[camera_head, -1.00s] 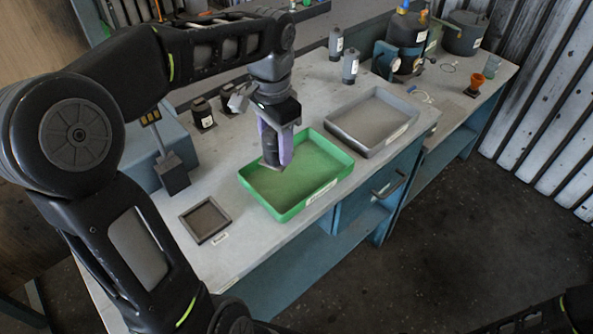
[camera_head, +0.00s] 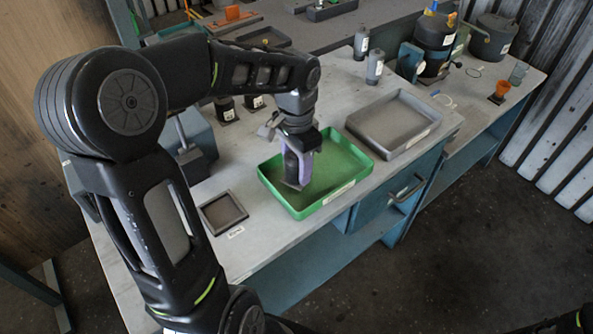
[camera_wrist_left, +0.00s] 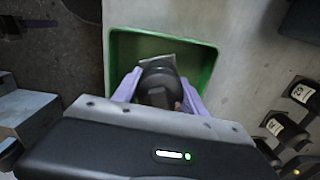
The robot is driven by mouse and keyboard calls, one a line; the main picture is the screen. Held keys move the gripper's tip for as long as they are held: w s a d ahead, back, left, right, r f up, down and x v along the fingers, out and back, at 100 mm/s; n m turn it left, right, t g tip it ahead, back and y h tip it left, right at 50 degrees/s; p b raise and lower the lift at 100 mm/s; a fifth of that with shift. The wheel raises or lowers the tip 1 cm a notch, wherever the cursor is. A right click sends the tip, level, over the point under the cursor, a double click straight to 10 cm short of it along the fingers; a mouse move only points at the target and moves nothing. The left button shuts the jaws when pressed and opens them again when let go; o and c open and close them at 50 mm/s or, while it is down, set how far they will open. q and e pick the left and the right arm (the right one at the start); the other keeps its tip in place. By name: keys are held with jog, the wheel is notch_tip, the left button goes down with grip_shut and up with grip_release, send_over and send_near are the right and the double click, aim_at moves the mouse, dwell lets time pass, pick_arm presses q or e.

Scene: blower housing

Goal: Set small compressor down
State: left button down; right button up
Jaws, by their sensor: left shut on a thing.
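My left gripper (camera_head: 298,170) has purple fingers pointing down and is shut on the small compressor (camera_head: 290,168), a dark grey upright body. It holds the compressor within the outline of the green tray (camera_head: 322,202), left of its middle. I cannot tell whether its base touches the tray floor. In the left wrist view the compressor (camera_wrist_left: 160,82) sits between both purple fingers, with a pale flat piece at its far end, and the green tray (camera_wrist_left: 209,68) lies behind it. My right gripper is out of view.
A grey tray (camera_head: 432,128) stands to the right of the green one. A small dark square tray (camera_head: 222,213) lies to the left, near the bench edge. Two grey bottles (camera_head: 375,66) and dark labelled items (camera_head: 226,108) stand behind. Bare bench lies around the green tray.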

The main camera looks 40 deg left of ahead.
pick_arm(q)
jog(key=shift+f, duration=1.25)
jog(key=shift+f, duration=0.2)
jog(key=c, duration=0.6)
grip_release()
jog(key=shift+c, duration=0.2)
jog(key=shift+r, duration=0.15)
notch_tip(320, 180, up, 12)
jog(key=shift+r, duration=0.1)
